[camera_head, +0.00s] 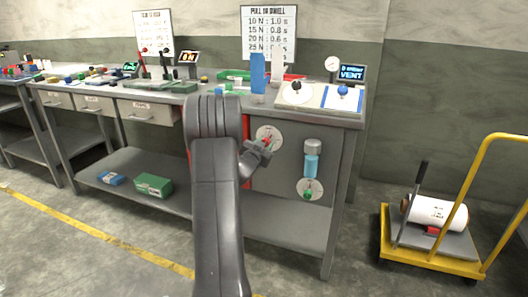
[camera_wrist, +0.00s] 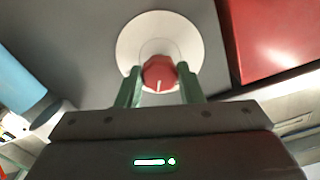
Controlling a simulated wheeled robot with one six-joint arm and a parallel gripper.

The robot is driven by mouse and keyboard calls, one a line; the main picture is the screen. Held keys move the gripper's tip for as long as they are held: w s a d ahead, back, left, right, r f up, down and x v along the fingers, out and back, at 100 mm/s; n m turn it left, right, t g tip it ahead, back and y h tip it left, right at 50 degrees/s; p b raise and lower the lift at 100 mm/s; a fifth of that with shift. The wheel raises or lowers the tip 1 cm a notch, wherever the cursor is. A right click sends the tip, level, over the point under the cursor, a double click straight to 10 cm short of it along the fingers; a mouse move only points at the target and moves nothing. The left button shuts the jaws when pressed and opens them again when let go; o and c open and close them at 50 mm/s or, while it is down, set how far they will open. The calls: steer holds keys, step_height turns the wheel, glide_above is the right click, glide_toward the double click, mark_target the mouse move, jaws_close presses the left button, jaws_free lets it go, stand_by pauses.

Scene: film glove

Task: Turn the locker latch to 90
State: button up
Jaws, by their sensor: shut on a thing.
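The red latch knob (camera_wrist: 159,74) sits at the middle of a round white dial plate (camera_wrist: 128,45) on a grey panel. It has a pale pointer line that points down in the wrist view. My gripper (camera_wrist: 160,84) has its two green fingers on either side of the knob, shut on it. In the head view my gripper (camera_head: 262,146) reaches the dial plate (camera_head: 263,132) on the bench's front panel. The knob is partly hidden there by the gripper. I cannot read any angle marks on the plate.
A blue cylinder (camera_head: 312,162) and a lower white dial with a green knob (camera_head: 308,195) are to the right on the panel. A red panel (camera_wrist: 270,40) is beside the plate. The workbench (camera_head: 180,98) above carries several tools. A yellow cart (camera_head: 432,258) stands at right.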

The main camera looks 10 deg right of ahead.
steer(key=m+b, duration=0.8)
steer(key=m, duration=0.3)
steer(key=shift+f, duration=0.15)
steer(key=shift+m, duration=0.4)
steer(key=o, duration=1)
steer(key=shift+c, duration=0.2)
steer(key=p+v, duration=0.1)
steer(key=v, duration=1.2)
steer(key=shift+s+a, duration=0.2)
steer(key=shift+s, duration=0.15)
